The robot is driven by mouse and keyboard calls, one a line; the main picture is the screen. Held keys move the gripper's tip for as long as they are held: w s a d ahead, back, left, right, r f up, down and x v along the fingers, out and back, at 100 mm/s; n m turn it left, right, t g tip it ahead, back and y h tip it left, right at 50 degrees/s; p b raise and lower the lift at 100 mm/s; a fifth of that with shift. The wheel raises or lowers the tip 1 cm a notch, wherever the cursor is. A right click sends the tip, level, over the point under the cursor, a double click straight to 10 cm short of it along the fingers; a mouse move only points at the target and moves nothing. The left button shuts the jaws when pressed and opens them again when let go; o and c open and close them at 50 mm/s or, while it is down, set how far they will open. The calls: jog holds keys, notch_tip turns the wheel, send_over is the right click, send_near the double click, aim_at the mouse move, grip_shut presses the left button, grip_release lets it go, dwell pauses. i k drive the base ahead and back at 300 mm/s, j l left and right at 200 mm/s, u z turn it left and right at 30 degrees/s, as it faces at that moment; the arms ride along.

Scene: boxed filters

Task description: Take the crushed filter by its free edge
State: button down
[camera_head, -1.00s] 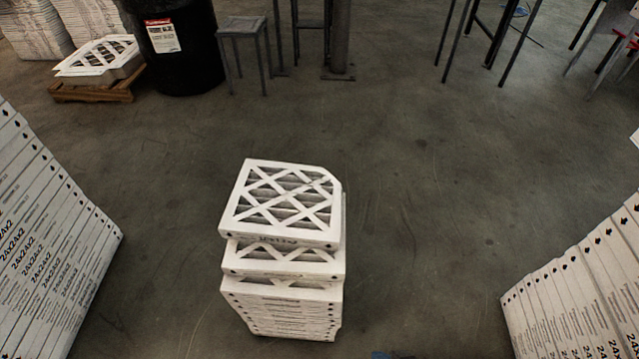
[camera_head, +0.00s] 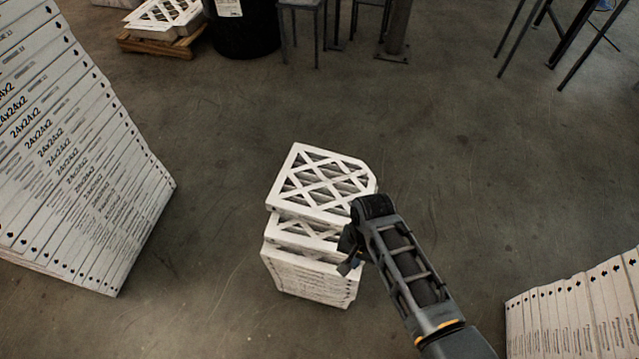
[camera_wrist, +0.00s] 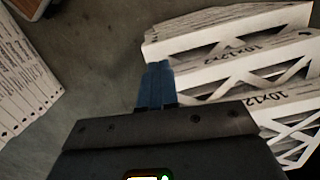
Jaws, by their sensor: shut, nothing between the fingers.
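The crushed filter looks to be the top filter (camera_head: 318,183) of a white stack, with a criss-cross card face and one clipped far-right corner. It sits askew over the filters below (camera_head: 310,275). My gripper (camera_head: 347,258) is at the stack's near right side, lower than the top filter and partly hidden by my arm. In the wrist view its blue fingers (camera_wrist: 155,85) are together and empty. White filter edges (camera_wrist: 230,50) lie just right of them there; I cannot tell whether they touch.
Tall stacks of boxed filters stand at left (camera_head: 70,150) and lower right (camera_head: 575,310). A pallet with filters (camera_head: 160,40), a black bin (camera_head: 240,30) and metal stools stand at the back. The grey floor around the stack is clear.

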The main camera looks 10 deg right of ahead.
aim_at(318, 186)
jog(key=i, duration=1)
